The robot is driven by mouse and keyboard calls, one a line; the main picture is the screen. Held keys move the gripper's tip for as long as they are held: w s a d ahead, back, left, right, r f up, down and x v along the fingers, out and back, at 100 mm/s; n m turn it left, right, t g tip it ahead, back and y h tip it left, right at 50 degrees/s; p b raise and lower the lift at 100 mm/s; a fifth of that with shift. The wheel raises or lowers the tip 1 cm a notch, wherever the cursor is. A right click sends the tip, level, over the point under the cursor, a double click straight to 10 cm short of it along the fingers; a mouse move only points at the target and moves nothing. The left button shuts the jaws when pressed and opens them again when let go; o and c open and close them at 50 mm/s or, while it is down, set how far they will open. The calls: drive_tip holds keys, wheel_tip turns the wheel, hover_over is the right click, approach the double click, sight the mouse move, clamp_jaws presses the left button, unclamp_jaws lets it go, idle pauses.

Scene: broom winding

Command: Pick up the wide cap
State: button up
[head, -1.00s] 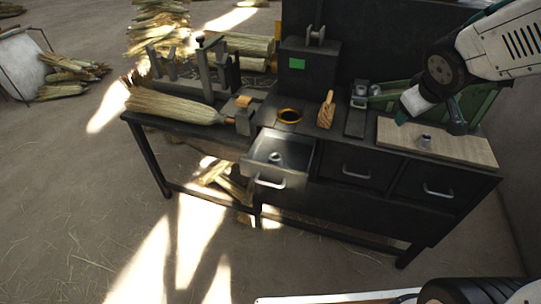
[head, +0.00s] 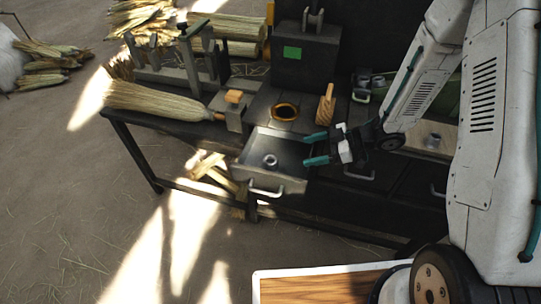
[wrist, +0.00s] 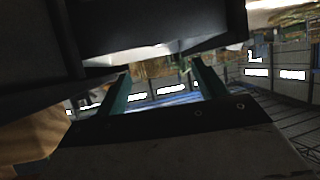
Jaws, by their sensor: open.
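A short grey metal cap (head: 270,160) stands inside the open drawer (head: 292,184) of the dark workbench. A second small metal cap (head: 432,141) stands on the pale wooden board at right, partly behind my arm. I cannot tell for sure which is the wide cap. My gripper (head: 316,149) is open and empty, its two teal fingers pointing left by the drawer's right side, to the right of the drawer's cap. In the wrist view my gripper's fingers (wrist: 163,86) are apart with nothing between them; no cap shows there.
A broom head (head: 160,101) lies on the bench at left. An amber ring (head: 285,112) and a wooden brush-like block (head: 326,104) sit behind the drawer. A dark box with a green label (head: 292,53) stands at the back. In the wrist view a dark surface fills the top left.

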drive_tip(key=x, duration=1.1)
drive_tip(key=shift+a, duration=0.3)
drive_tip(key=c, duration=1.1)
